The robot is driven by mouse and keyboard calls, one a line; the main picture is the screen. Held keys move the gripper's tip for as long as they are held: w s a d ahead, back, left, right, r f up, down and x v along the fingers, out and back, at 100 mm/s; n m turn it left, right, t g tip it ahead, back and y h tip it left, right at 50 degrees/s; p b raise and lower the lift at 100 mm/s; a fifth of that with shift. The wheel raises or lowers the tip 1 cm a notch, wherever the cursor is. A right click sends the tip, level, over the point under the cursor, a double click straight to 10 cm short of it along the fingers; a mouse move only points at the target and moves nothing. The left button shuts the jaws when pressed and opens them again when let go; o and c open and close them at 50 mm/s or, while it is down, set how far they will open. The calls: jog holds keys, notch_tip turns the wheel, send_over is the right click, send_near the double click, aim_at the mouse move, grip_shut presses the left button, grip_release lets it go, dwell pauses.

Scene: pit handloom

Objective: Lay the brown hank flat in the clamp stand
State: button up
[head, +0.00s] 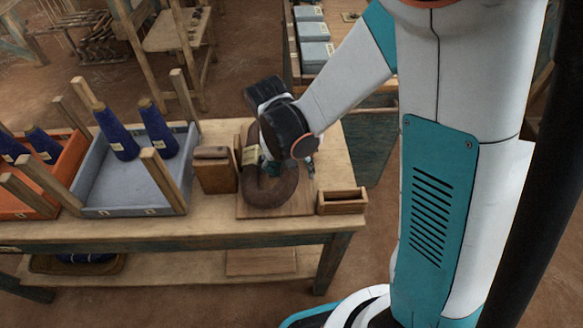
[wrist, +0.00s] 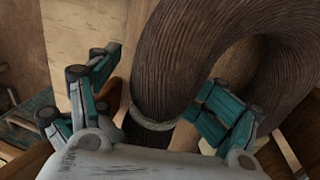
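The brown hank (head: 268,192) is a thick ring of dark strands on a light wooden base at the table's right end, which looks like the clamp stand (head: 300,207). My arm hides its upper part. In the wrist view the hank (wrist: 185,60) fills the middle and right, with a pale tie (wrist: 152,123) around one strand. My gripper (wrist: 155,90) has one finger on each side of that strand. The left finger stands a little apart from it; the right finger lies close against it. In the head view my gripper (head: 285,168) is at the hank, mostly hidden.
A wooden box (head: 214,170) stands left of the base, and a small open box (head: 342,201) right of it. Farther left are a grey tray (head: 130,190) with blue cones and an orange tray (head: 40,185). Grey blocks (head: 315,52) sit on a bench behind.

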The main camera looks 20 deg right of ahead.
jog(key=o, duration=0.4)
jog(key=shift+s+d+f, duration=0.1)
jog(key=shift+d, duration=0.55)
jog(key=shift+r, duration=0.65)
jog(key=r, duration=0.2)
jog(key=a+r, duration=0.1)
jog(key=r, duration=0.2)
jog(key=shift+w+a+r, duration=0.2)
jog(key=shift+a+r, duration=0.1)
jog(key=shift+a, duration=0.05)
jog(key=shift+a+r, duration=0.25)
jog(key=shift+r, duration=0.15)
jog(key=shift+d, duration=0.1)
